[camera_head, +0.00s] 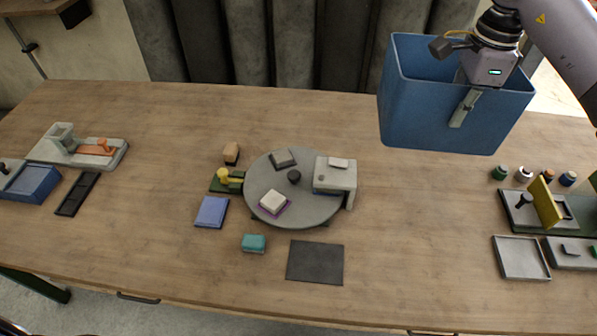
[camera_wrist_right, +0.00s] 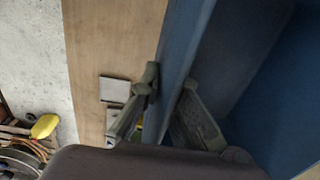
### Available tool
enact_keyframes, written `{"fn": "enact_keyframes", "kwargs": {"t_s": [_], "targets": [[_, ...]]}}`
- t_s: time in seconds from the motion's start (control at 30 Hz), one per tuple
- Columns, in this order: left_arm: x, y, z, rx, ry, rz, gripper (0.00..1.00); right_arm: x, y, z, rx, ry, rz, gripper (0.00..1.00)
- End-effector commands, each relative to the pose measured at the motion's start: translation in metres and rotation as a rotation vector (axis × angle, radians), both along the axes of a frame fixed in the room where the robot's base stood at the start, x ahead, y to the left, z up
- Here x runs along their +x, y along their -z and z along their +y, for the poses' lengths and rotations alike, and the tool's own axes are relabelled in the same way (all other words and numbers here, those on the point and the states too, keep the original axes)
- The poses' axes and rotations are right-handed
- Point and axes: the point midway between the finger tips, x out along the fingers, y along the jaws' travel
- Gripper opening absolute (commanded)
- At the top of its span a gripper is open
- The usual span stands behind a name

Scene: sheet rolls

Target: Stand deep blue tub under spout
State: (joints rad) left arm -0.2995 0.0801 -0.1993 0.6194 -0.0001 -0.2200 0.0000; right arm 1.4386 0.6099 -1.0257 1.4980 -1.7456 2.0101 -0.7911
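The deep blue tub (camera_head: 430,115) is a large open box at the upper right of the head view, upright and apparently raised above the table's back right. Its wall also fills much of the right wrist view (camera_wrist_right: 265,90). My right gripper (camera_head: 466,98) comes from above and is shut on the tub's near wall. The wrist view shows one finger on each side of that wall (camera_wrist_right: 166,108). I cannot clearly make out a spout in either view. My left gripper is not in view.
Stamps and trays (camera_head: 520,257) lie at the right; a small blue box (camera_head: 38,180) is at the left.

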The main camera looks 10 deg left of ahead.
Motion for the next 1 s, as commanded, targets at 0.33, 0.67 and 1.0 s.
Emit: {"fn": "enact_keyframes", "kwargs": {"t_s": [0.33, 0.67, 1.0], "targets": [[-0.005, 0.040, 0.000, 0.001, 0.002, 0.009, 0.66, 0.000, 0.038, 0.000, 0.001, 0.000, -0.003, 0.00], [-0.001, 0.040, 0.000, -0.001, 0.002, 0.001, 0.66, 0.000, 0.057, 0.001, 0.002, -0.001, 0.003, 0.00], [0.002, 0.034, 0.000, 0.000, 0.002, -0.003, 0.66, -0.001, 0.143, 0.000, 0.000, 0.001, 0.004, 0.00]]}}
